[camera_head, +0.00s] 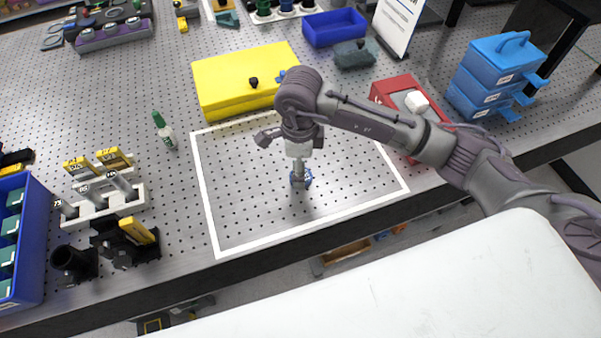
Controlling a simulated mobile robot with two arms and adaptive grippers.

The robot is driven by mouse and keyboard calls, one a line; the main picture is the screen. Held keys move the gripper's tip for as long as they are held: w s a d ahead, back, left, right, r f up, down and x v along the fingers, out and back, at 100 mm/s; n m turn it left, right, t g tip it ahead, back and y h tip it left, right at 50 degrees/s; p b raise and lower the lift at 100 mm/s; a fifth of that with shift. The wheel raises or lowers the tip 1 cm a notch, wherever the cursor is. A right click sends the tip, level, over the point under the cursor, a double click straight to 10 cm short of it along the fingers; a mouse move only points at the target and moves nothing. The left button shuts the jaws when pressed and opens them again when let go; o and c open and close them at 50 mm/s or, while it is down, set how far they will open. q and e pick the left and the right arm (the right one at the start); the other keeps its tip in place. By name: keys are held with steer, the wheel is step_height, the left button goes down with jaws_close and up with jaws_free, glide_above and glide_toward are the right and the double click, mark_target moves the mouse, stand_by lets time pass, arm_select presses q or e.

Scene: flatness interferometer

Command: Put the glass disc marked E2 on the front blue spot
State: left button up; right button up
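My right gripper (299,172) reaches down inside the white-outlined area (216,244) of the perforated table. Its fingertips are at a small blue spot (307,178) and hide part of it. The fingers look close together, but I cannot tell whether they are shut or hold a disc. No glass disc marked E2 can be made out. A white rack (72,211) at the left holds several upright pieces with labels too small to read surely. My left gripper is not in view.
A yellow case (225,90) stands behind the outlined area. A red box (388,90) and blue drawers (490,70) are at the right. A green-capped bottle (167,136), black holders (75,264) and a blue bin (32,240) are at the left. The outlined area's left part is clear.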

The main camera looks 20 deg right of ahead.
steer(key=shift+d+f+p, duration=0.15)
steer(key=shift+f+p, duration=0.2)
steer(key=shift+f, duration=1.3)
steer(key=c, duration=1.4)
steer(key=shift+r, duration=0.1)
